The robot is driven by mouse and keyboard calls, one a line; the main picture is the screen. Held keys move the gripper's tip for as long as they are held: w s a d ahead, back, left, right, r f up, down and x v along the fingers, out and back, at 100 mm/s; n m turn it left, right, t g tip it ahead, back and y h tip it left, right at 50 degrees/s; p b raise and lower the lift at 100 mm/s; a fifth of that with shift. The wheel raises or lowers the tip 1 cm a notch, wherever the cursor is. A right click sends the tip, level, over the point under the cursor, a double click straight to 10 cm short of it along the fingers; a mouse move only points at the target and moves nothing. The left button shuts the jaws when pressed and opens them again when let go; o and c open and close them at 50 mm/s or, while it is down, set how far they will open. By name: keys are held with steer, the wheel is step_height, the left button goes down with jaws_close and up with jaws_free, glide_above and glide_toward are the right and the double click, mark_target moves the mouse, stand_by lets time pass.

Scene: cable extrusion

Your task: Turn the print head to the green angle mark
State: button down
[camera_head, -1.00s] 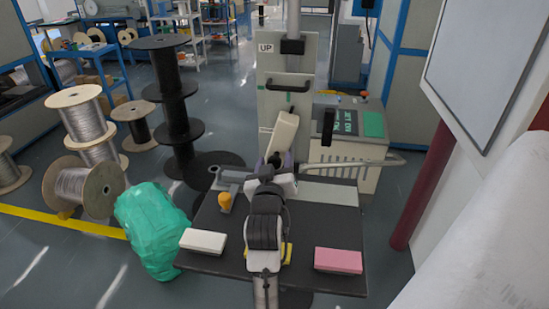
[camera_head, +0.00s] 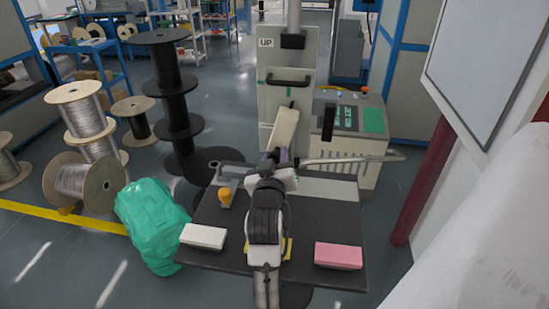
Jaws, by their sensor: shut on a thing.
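The print head appears to be the pale beige block (camera_head: 284,130) in front of the grey upright panel (camera_head: 300,60) marked "UP". It leans, with its top to the right. A small green mark (camera_head: 291,91) shows on the panel just above the block's top end. I cannot tell whether it is the angle mark or whether the block lines up with it. My gripper (camera_head: 277,157) is at the block's lower end and shut on it; my arm hides most of the fingers and the contact.
A dark table (camera_head: 215,250) carries a white block (camera_head: 203,236), a pink block (camera_head: 338,256) and an orange knob (camera_head: 225,196). A metal bar (camera_head: 350,159) extends right of the gripper. A green wrapped bundle (camera_head: 152,225) and cable spools (camera_head: 84,112) stand left.

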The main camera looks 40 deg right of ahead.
steer(key=shift+s+d+n+b, duration=0.2)
steer(key=shift+s+d+n, duration=0.15)
steer(key=shift+n, duration=0.35)
steer(key=shift+s+d+n+b, duration=0.2)
steer(key=shift+s+d+n, duration=0.1)
steer(key=shift+n, duration=0.4)
steer(key=c, duration=1)
jaws_free()
steer(key=shift+a+f, duration=0.1)
